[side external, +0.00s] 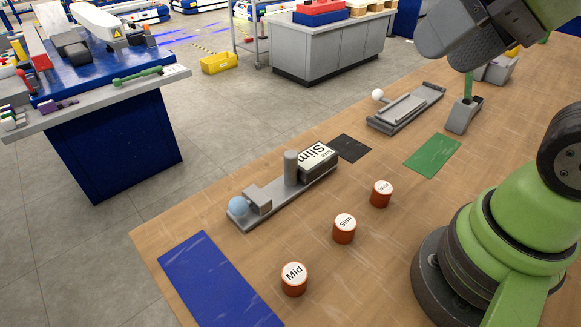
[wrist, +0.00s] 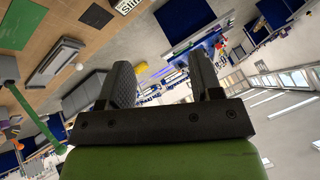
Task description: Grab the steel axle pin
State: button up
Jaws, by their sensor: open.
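An upright grey cylinder (side external: 291,167), which looks like the steel axle pin, stands on a long grey fixture (side external: 320,189) on the wooden table. Beside it on the fixture are a block labelled "Slim" (side external: 318,159), a small grey block (side external: 257,200) and a pale blue ball (side external: 238,207). My gripper (wrist: 163,78) is open in the wrist view, with nothing between its two dark fingers. It faces out over the room, away from the pin.
Three orange cylinders, labelled Mid (side external: 294,279), Slim (side external: 344,228) and Wide (side external: 381,194), stand in front of the fixture. A second fixture with a white ball (side external: 378,95) and a grey block with a green lever (side external: 464,115) stand farther back. Blue (side external: 205,285), green (side external: 433,154) and black (side external: 351,148) mats lie flat.

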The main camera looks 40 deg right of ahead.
jog(key=w+g, duration=0.3)
jog(key=w, duration=0.5)
jog(key=n+g+h, duration=0.1)
jog(key=g+h, duration=0.1)
jog(key=g, duration=0.1)
send_over(291, 154)
notch_tip(291, 154, down, 13)
jog(key=shift+n+g, duration=0.3)
jog(key=shift+g, duration=0.3)
notch_tip(291, 154, down, 8)
jog(key=shift+w+r, duration=0.15)
jog(key=shift+r, duration=0.05)
jog(key=shift+s+f, duration=0.2)
jog(key=shift+f, duration=2.75)
grip_shut()
jog(key=shift+r, duration=0.1)
